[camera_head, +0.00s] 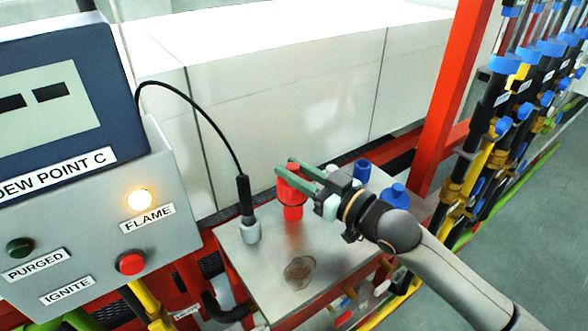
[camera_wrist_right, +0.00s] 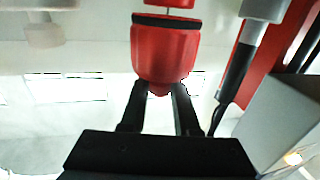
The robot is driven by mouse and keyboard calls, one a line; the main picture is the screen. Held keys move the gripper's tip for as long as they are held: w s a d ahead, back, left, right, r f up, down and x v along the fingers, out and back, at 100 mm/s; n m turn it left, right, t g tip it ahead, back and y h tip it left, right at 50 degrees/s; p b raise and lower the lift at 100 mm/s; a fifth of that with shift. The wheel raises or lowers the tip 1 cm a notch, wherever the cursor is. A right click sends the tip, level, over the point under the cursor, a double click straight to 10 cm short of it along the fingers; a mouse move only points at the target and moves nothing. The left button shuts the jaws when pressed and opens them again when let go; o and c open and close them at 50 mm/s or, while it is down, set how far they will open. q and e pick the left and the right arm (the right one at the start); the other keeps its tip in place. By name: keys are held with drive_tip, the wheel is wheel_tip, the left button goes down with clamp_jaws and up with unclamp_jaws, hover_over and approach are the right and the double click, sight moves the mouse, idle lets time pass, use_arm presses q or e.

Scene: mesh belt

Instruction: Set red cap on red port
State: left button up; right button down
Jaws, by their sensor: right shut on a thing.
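The red cap (camera_wrist_right: 165,52) is upright in my right gripper (camera_wrist_right: 158,92), whose dark fingers are shut on its narrow top. In the head view the right gripper (camera_head: 284,168) reaches in from the right, with green fingers at the top of the red cap (camera_head: 289,183). The red port (camera_head: 292,211) stands on the metal plate directly under the cap. In the wrist view, a narrow gap with a thin line shows between the cap's black rim and the red part (camera_wrist_right: 172,3) beyond it. I cannot tell whether they touch elsewhere. My left gripper is not in view.
A grey-black probe (camera_head: 247,212) with a cable stands left of the port on the metal plate (camera_head: 260,280). A blue port (camera_head: 362,170) and blue cap (camera_head: 398,190) are at right. A control panel (camera_head: 120,235) fills the left; the plate's front has a brown stain (camera_head: 299,271).

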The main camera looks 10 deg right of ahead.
drive_tip(key=shift+p, duration=0.35)
drive_tip(key=shift+f+b, duration=0.75)
drive_tip(key=shift+f, duration=0.45)
drive_tip(key=c, duration=0.6)
unclamp_jaws()
drive_tip(key=shift+c, duration=0.2)
drive_tip(key=shift+o, duration=0.4)
drive_tip(key=shift+f, duration=0.1)
drive_tip(key=shift+s+f, duration=0.1)
drive_tip(key=b+v, duration=0.1)
drive_tip(key=v, duration=0.9)
drive_tip(key=shift+s+d+b, duration=0.2)
drive_tip(key=shift+d+b, duration=0.05)
drive_tip(key=shift+b, duration=0.05)
drive_tip(key=shift+s+d+r, duration=0.25)
drive_tip(key=shift+s+d, duration=0.3)
drive_tip(key=shift+s, duration=0.2)
drive_tip(key=shift+s, duration=0.1)
